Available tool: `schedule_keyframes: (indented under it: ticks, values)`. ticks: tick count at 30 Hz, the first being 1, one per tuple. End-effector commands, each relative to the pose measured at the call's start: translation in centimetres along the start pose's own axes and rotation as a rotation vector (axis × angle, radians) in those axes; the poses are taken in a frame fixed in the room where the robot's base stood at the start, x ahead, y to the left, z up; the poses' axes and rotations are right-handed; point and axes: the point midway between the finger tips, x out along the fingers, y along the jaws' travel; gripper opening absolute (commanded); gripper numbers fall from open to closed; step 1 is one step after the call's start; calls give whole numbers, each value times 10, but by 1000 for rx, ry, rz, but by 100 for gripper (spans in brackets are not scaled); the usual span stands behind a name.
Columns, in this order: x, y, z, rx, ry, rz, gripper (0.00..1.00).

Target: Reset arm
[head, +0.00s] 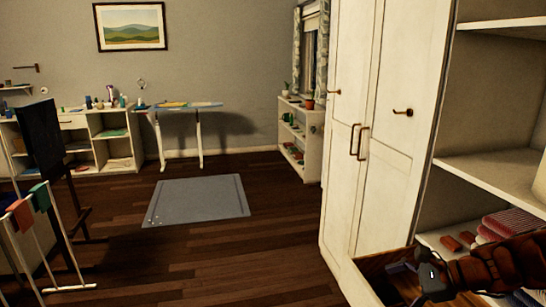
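My arm reaches in from the right edge at the bottom right of the head view. My gripper (424,280) is at its end, dark and pointing left and down. It is over or just at an open wooden drawer (372,268) at the bottom of the white wardrobe. The fingers are dark and small against the drawer's shadowed inside, so I cannot tell whether they are open or shut, or whether they hold anything.
The white wardrobe (384,140) has closed doors and open shelves (500,172) with folded red cloths (512,222) close to my arm. A grey mat (198,200) lies on the open wood floor. A drying rack (62,288) stands at left, an ironing board (182,106) at the back.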

Motion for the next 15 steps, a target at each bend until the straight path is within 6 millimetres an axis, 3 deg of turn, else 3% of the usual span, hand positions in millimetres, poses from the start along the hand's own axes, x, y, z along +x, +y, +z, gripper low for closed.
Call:
schedule_keyframes:
  ticks: [1, 6, 15]
  values:
    - [6, 14, 21, -75, 18, 56, 100]
    - [20, 67, 63, -327, 80, 238, 100]
    - [14, 160, 105, -760, 164, 549, 100]
